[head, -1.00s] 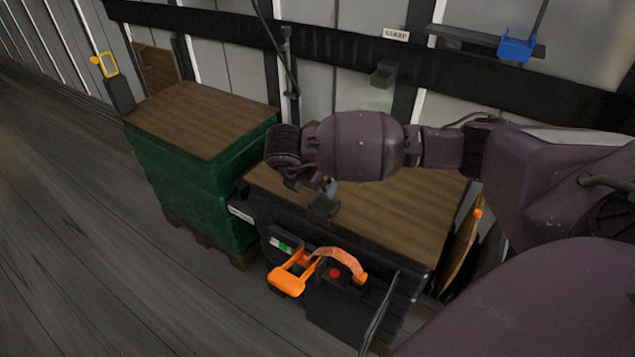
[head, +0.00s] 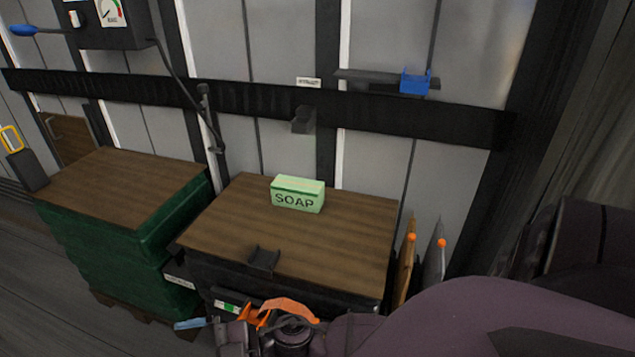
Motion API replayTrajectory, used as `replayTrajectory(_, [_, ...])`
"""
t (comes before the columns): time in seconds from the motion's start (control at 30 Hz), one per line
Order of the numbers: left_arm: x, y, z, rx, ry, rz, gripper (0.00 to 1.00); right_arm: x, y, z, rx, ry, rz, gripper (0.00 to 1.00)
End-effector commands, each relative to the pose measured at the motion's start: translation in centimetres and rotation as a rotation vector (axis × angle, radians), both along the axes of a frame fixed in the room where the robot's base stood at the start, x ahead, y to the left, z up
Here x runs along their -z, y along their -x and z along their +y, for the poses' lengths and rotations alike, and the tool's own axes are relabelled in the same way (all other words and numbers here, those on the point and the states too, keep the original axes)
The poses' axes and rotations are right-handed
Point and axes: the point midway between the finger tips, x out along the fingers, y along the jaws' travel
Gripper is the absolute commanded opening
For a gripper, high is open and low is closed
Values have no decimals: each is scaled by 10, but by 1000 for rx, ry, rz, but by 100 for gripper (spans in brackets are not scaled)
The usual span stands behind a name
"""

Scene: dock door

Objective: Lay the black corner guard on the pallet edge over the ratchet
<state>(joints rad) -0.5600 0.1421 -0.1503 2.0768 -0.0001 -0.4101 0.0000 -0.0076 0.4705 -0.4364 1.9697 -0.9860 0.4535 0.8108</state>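The black corner guard (head: 263,259) sits at the front edge of the wood-topped black pallet load (head: 225,226), with nothing gripping it. The orange ratchet (head: 287,307) is on the front of that load, below the guard and a little to its right; my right arm hides its lower part. My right gripper (head: 203,324) is low at the bottom of the view, left of the ratchet and apart from the guard. Its bluish fingertip shows, but its opening is unclear. My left gripper is not in view.
A green SOAP box (head: 297,194) stands at the back of the wooden top. A green stack (head: 120,240) with a wooden top is at the left. A blue holder (head: 415,82) is on the wall shelf.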

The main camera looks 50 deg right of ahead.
Motion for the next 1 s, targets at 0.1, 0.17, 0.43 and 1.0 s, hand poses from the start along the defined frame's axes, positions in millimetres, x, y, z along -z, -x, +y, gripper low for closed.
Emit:
replayTrajectory(0.1, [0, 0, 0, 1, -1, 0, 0, 15, 0, -41, 302, -104, 115, 100])
replayTrajectory(0.17, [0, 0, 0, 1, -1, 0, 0, 29, 4, -65, 449, -128, 190, 100])
replayTrajectory(0.43, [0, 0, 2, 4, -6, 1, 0, 116, 72, -152, 927, -95, 644, 100])
replayTrajectory(1.0, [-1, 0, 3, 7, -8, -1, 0, 155, 129, -174, 1037, -41, 905, 100])
